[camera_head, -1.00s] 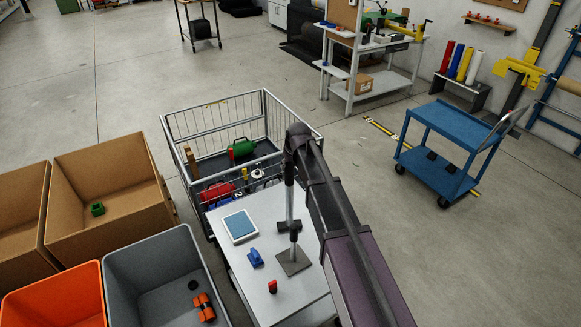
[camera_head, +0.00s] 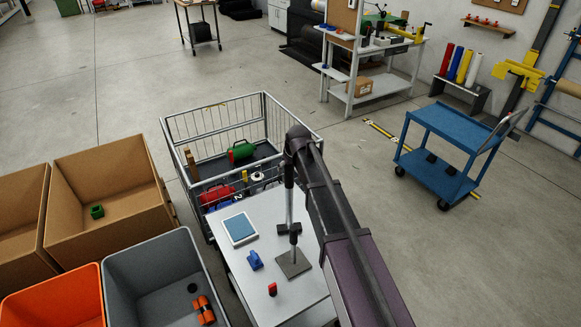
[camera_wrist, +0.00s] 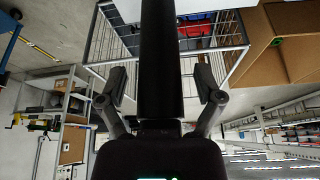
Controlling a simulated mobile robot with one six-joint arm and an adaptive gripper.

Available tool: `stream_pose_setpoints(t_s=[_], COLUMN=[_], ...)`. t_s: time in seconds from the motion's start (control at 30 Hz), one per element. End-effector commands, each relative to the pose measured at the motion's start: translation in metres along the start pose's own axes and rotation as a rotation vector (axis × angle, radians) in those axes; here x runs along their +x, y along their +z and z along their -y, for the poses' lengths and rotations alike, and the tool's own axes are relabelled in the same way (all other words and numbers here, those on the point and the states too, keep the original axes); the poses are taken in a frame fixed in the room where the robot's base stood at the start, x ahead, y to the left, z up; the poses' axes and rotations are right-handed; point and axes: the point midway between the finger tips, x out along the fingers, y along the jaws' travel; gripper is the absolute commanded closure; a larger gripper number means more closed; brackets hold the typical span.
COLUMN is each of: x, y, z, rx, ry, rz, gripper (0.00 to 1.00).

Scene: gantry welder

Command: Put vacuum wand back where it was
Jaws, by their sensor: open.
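A black tube, which I take to be the vacuum wand (camera_wrist: 161,60), runs down the middle of the wrist view. It stands between the two fingers of my gripper (camera_wrist: 160,86). The fingers are spread, with a visible gap on each side of the tube. In the head view, a stand with a square grey base plate (camera_head: 293,264) is on the light grey cart top (camera_head: 245,288). A dark holder piece (camera_head: 289,229) sits above the plate. My arm comes down over it, and I cannot tell there where the wand ends and my gripper begins.
A tablet-like blue panel (camera_head: 240,228), a blue item (camera_head: 255,260) and a red item (camera_head: 272,289) share the cart top. A wire cage (camera_head: 200,122) adjoins behind. Bins, including a grey one (camera_head: 125,258), are left. A blue trolley (camera_head: 440,130) stands right, across open floor.

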Motion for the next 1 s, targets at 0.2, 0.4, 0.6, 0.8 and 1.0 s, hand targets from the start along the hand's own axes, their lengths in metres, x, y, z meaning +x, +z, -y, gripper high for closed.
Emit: stream_pose_setpoints(t_s=[0.2, 0.4, 0.6, 0.8, 1.0], x=[-0.008, -0.023, -0.041, -0.059, -0.076], y=[-0.001, -0.002, -0.002, -0.002, -0.002], z=[0.000, 0.000, 0.000, 0.000, 0.000], rx=[0.000, 0.000, 0.000, 0.000, 0.000], ry=[0.000, 0.000, 0.000, 0.000, 0.000], rz=[0.000, 0.000, 0.000, 0.000, 0.000], gripper=[0.15, 0.15, 0.15, 0.15, 0.15])
